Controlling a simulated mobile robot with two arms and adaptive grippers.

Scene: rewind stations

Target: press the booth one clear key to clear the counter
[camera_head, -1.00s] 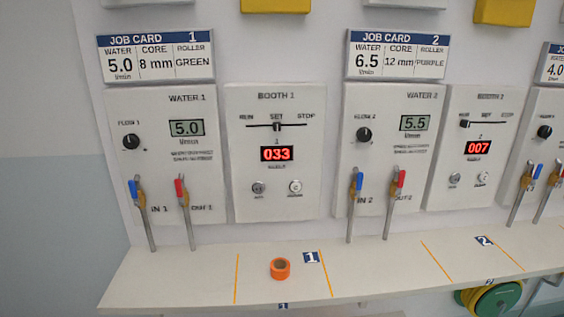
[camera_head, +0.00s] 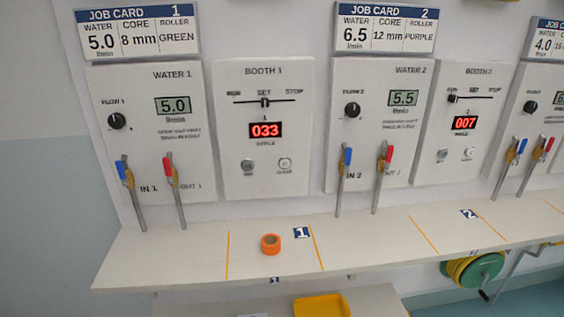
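The booth 1 panel (camera_head: 262,180) is mounted on the wall at left centre. Its red counter display (camera_head: 266,130) reads 033. The clear key (camera_head: 285,163) is a small round button at the panel's lower right, with another round button (camera_head: 247,166) to its left. The selector slider (camera_head: 264,102) stands at the middle mark, SET. Neither of my grippers shows in the head view.
A shelf (camera_head: 180,256) runs below the panels, with an orange roll (camera_head: 270,244) in bay 1. Valve levers (camera_head: 130,190) stick out beside the panel. A yellow tray (camera_head: 322,306) lies on a lower surface. A green wheel with a crank (camera_head: 474,269) is at lower right.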

